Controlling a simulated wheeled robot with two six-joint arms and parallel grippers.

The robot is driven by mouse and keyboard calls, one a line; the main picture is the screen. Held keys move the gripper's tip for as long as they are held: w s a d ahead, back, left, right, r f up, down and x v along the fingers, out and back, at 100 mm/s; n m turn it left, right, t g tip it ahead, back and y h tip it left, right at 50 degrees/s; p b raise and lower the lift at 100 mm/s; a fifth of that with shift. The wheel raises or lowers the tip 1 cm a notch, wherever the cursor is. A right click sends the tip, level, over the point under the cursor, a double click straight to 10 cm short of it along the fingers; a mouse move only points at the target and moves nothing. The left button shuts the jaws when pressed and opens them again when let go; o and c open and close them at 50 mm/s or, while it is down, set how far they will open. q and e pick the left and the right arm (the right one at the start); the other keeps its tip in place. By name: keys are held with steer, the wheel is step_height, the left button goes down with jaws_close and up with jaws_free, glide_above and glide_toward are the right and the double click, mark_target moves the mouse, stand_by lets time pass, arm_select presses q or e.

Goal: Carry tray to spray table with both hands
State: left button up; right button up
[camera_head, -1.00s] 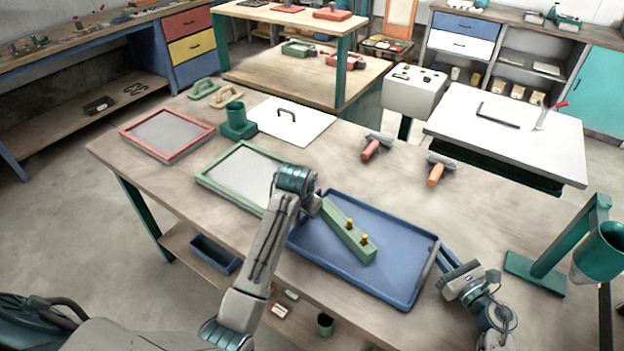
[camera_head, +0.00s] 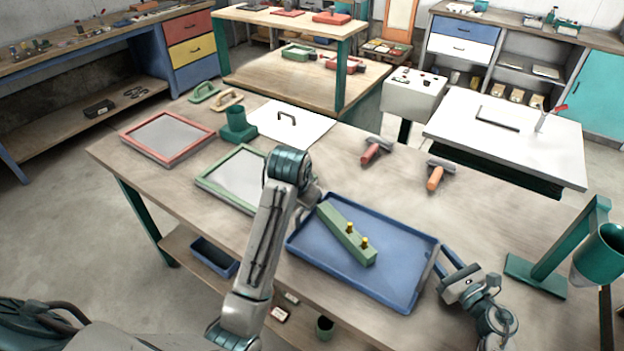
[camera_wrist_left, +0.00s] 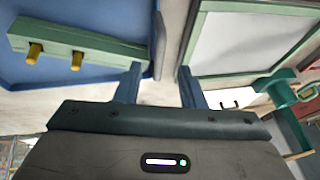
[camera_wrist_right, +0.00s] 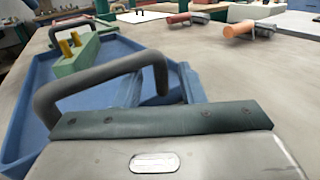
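The blue tray (camera_head: 395,287) lies on the wooden spray-room workbench (camera_head: 330,160). A long green block (camera_head: 345,235) with two yellow pegs lies in it. My left gripper (camera_head: 312,193) is at the tray's left end, partly hidden by my own arm. In the left wrist view, its fingers (camera_wrist_left: 160,88) are apart, with the tray's edge and grey handle (camera_wrist_left: 159,42) just ahead of the gap. My right gripper (camera_head: 447,262) is at the tray's right end. In the right wrist view, its fingers (camera_wrist_right: 160,88) are apart around the dark arched handle (camera_wrist_right: 100,72).
A green frame (camera_head: 232,178) stands close to the tray's left side; a red frame (camera_head: 167,136) lies farther left. A green lamp-like stand (camera_head: 540,270) is at right. A white-topped table (camera_head: 505,130) stands behind the bench.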

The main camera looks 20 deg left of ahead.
steer(key=shift+d, duration=0.1)
arm_select(q)
steer(key=shift+v, duration=1.2)
arm_select(e)
steer(key=v, duration=1.1)
steer(key=shift+s+d, duration=0.25)
steer(key=shift+s, duration=0.05)
